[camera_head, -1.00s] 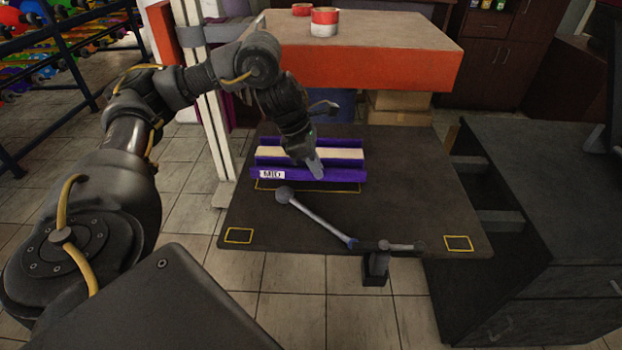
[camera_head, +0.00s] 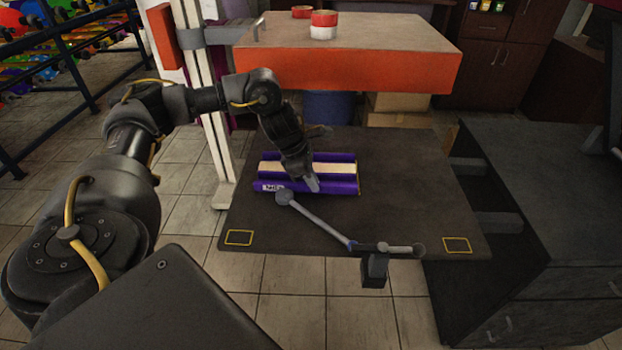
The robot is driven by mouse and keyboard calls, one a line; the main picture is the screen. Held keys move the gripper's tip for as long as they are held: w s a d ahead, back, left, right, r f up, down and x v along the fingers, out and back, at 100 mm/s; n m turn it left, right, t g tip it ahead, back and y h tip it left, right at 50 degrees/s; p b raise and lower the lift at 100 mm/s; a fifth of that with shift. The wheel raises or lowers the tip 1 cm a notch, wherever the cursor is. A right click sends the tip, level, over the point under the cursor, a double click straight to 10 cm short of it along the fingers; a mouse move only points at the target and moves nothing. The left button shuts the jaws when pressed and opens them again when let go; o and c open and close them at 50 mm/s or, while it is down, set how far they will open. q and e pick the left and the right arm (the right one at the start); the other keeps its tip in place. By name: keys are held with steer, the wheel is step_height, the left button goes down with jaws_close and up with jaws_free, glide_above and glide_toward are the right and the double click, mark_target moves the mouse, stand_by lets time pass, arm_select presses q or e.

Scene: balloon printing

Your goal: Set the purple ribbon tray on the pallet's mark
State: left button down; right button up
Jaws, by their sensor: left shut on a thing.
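The purple ribbon tray (camera_head: 345,187), with a cream strip along its middle and a white label at its front left, is over the middle of the dark pallet (camera_head: 400,200). My left gripper (camera_head: 314,184) is shut on the tray's front wall. The tray covers most of the yellow-outlined mark (camera_head: 359,180); a bit of yellow line shows at its right end. I cannot tell whether the tray touches the pallet. My right gripper is not in view.
Small yellow rectangles mark the front left (camera_head: 239,237) and front right (camera_head: 457,245). An orange-edged platen (camera_head: 345,65) stands behind.

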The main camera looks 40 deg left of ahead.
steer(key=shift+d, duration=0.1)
arm_select(q)
steer(key=c, duration=1.5)
jaws_free()
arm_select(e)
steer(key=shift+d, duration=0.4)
arm_select(q)
steer(key=shift+r, duration=0.1)
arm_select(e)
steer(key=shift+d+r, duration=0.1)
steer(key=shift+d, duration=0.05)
arm_select(q)
steer(key=p+v, duration=0.1)
steer(key=v, duration=1)
steer(key=shift+a+r, duration=0.2)
steer(key=shift+r, duration=0.15)
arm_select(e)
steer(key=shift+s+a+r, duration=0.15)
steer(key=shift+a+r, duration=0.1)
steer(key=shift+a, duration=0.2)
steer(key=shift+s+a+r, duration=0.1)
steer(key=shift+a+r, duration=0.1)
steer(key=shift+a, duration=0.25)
arm_select(q)
steer(key=shift+s, duration=0.1)
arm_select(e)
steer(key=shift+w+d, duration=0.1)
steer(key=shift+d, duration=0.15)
